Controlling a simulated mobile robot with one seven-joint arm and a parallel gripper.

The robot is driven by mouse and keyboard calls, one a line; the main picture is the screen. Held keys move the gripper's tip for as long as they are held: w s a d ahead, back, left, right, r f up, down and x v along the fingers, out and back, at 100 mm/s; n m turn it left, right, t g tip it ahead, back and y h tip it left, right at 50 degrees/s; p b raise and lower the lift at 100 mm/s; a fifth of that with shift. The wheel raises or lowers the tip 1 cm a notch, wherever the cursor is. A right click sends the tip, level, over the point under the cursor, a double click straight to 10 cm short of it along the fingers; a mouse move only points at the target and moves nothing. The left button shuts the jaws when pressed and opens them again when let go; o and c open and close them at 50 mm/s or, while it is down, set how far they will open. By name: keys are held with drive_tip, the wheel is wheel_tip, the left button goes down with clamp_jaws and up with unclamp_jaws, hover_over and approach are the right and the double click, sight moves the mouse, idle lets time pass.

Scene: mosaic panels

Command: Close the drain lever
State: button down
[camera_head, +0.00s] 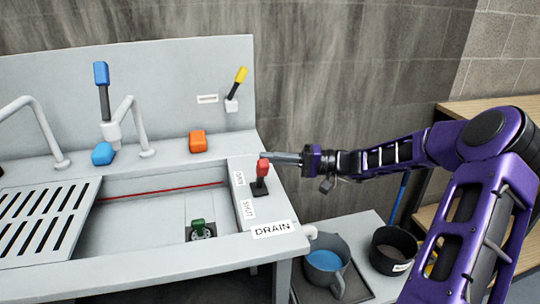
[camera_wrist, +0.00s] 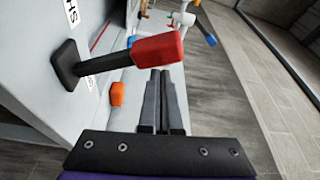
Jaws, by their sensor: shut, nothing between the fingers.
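The drain lever (camera_head: 263,169) has a red grip and a black stem on a dark base. It stands on the right rim of the sink (camera_head: 150,205). Labels lie along the rim beside it; the nearer one reads SHUT (camera_head: 247,209), and a DRAIN label (camera_head: 272,230) is at the front corner. My gripper (camera_head: 270,156) is shut and empty, reaching in from the right with its fingertips at the top of the red grip. In the wrist view, the red grip (camera_wrist: 157,48) is just beyond the shut fingers (camera_wrist: 160,80); I cannot tell whether they touch.
A green piece (camera_head: 198,224) sits at the drain in the basin. An orange block (camera_head: 197,141), a blue-handled tap lever (camera_head: 102,85) and a yellow-tipped lever (camera_head: 238,80) are at the back. A grey jug (camera_head: 325,262) and a black pot (camera_head: 392,248) stand below right.

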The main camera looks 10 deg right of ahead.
drive_tip(key=shift+s+f, duration=0.15)
drive_tip(key=shift+s, duration=0.15)
drive_tip(key=shift+s+f, duration=0.1)
idle(0.3)
